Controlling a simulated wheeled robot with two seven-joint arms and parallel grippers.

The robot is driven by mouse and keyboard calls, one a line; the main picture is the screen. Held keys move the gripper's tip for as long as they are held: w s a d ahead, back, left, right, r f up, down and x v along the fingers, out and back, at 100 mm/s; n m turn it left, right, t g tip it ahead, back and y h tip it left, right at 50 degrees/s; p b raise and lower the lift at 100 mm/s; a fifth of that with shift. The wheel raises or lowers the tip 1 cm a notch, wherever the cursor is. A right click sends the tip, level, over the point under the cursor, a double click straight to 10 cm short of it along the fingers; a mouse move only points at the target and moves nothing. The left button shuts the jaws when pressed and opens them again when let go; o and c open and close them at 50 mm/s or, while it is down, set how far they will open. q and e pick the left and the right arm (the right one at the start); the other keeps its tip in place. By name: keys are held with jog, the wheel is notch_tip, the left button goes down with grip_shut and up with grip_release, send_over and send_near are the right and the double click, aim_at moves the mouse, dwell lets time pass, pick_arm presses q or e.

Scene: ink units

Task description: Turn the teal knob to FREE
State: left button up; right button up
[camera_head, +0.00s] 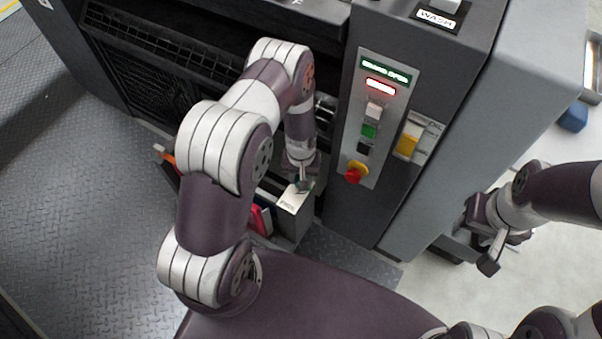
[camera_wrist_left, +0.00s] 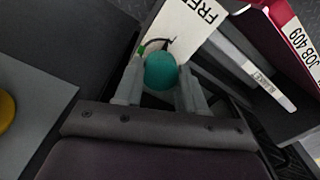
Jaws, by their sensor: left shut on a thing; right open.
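The teal knob (camera_wrist_left: 161,71) is a round ball-like grip between the two grey fingers of my left gripper (camera_wrist_left: 160,88) in the left wrist view. The fingers are shut on it from both sides. A white plate (camera_wrist_left: 185,25) lettered FREE lies just beyond the knob. A thin dark curved mark with a green end runs on the plate beside the knob. In the head view my left gripper (camera_head: 302,181) is at the white plate (camera_head: 291,200) on top of a grey box, and mostly hides the knob. My right gripper (camera_head: 487,250) is open and empty at the right.
A control panel (camera_head: 371,120) with a lit red sign, several buttons and a red emergency knob (camera_head: 355,172) stands right of my left gripper. A magenta folder marked JOB 409 (camera_wrist_left: 295,35) is beside the plate. Floor at the left is clear.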

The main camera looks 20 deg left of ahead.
pick_arm(q)
jog(key=shift+m+p, duration=0.35)
jog(key=shift+m, duration=1.15)
jog(key=o, duration=1.1)
notch_tip(320, 180, up, 13)
jog(key=p, duration=0.3)
jog(key=shift+f, duration=0.1)
